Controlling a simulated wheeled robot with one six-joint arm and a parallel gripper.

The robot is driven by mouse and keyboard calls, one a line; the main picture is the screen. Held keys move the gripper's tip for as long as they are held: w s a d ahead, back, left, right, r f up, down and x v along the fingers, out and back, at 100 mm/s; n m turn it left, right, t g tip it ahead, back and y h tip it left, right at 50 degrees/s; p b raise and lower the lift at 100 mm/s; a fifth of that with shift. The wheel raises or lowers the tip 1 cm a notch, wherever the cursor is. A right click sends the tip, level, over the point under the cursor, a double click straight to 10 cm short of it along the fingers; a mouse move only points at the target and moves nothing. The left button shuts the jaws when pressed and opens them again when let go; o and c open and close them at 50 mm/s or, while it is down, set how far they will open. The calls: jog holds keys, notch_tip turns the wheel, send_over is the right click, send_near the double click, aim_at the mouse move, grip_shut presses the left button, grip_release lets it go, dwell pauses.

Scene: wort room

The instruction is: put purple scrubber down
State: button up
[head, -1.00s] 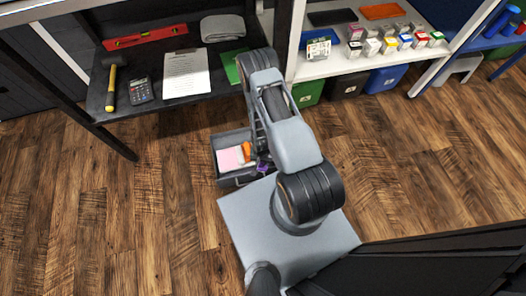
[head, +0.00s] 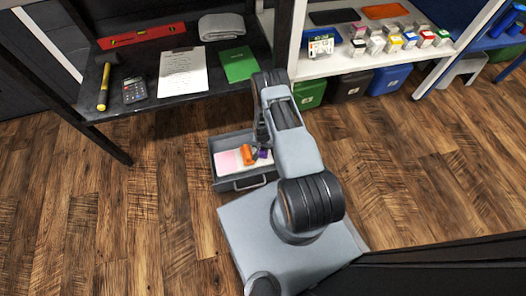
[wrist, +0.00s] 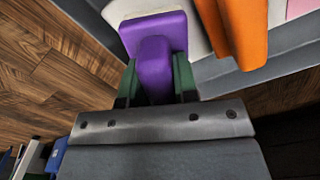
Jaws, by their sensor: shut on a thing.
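The purple scrubber (wrist: 158,48) is between the green-tipped fingers of my gripper (wrist: 156,82) in the wrist view. My gripper is shut on it. In the head view the scrubber (head: 264,153) shows as a small purple patch at the right side of the open grey drawer (head: 232,185), partly hidden by my gripper (head: 262,146). An orange thing (wrist: 243,30) lies close to the right of the scrubber in the wrist view; it also shows in the drawer in the head view (head: 247,155). I cannot tell whether the scrubber touches the drawer floor.
A pink sheet (head: 228,160) lies at the left in the drawer, with white material beside it. A dark shelf (head: 150,112) behind holds a hammer (head: 104,87), calculator (head: 134,90), paper (head: 183,73) and green book (head: 239,64). Wood floor is open at both sides.

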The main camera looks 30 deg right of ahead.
jog(key=shift+s+f+b, duration=0.1)
jog(key=shift+f+b, duration=0.25)
jog(key=shift+f, duration=0.95)
jog(key=shift+f, duration=0.1)
jog(key=shift+f, duration=0.1)
jog(key=o, duration=1)
jog(key=shift+c, duration=0.2)
